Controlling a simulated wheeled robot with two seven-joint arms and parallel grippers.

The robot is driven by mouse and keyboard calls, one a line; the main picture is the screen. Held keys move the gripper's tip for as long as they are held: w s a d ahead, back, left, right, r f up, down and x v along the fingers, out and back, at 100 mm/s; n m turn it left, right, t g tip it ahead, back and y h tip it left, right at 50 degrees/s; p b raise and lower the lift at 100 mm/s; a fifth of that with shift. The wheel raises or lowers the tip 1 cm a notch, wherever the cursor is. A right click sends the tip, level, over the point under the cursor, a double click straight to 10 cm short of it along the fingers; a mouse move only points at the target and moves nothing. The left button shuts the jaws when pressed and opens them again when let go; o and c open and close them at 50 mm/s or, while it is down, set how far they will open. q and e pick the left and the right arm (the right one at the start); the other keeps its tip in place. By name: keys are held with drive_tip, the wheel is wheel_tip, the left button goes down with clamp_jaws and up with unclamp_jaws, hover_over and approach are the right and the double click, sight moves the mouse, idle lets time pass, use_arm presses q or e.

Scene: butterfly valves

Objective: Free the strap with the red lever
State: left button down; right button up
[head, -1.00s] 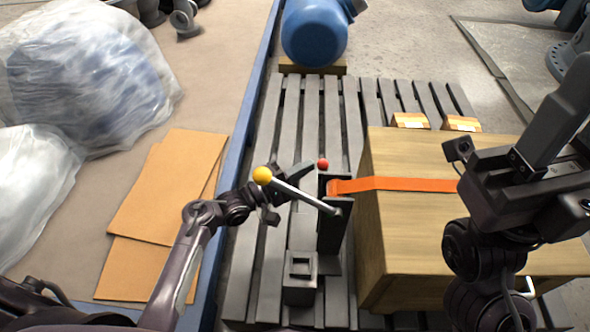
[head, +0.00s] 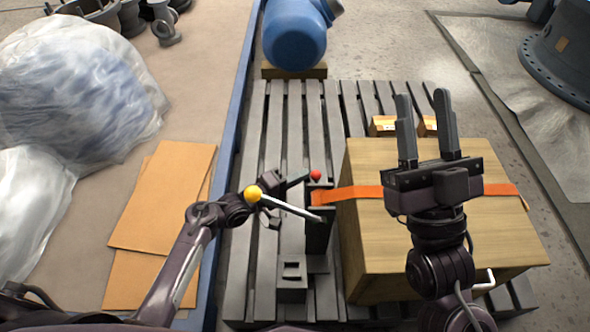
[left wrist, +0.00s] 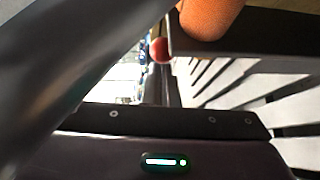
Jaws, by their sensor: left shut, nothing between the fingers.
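An orange strap (head: 352,193) runs from a dark upright bracket (head: 318,232) on the pallet across a wooden crate (head: 378,243). A red ball knob (head: 315,175) sits at the bracket's top; its lever rod is hidden. A second lever with a yellow ball (head: 253,193) and silver rod slopes down to the bracket. My left gripper (head: 303,179) is shut and empty, just left of the red knob, behind the yellow lever; contact cannot be told. The red knob also shows in the left wrist view (left wrist: 160,50). My right gripper (head: 422,95) is open and empty, fingers up, in front of the crate.
A bench with cardboard sheets (head: 165,195) and a plastic-wrapped bundle (head: 80,85) lies left.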

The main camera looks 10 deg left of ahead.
use_arm(q)
drive_tip(key=shift+w+d+r+p, duration=0.1)
drive_tip(key=shift+d+r+p, duration=0.15)
drive_tip(key=shift+d+p, duration=0.4)
use_arm(e)
drive_tip(key=w+a+f+g+h, duration=0.1)
drive_tip(key=w+f+g, duration=0.1)
drive_tip(key=f, duration=0.4)
drive_tip(key=w+a+f+g+h, duration=0.1)
drive_tip(key=f+g+h, duration=0.1)
drive_tip(key=f+g, duration=0.2)
wheel_tip(320, 180, down, 2)
drive_tip(key=shift+w, duration=0.35)
drive_tip(key=shift+a, duration=0.1)
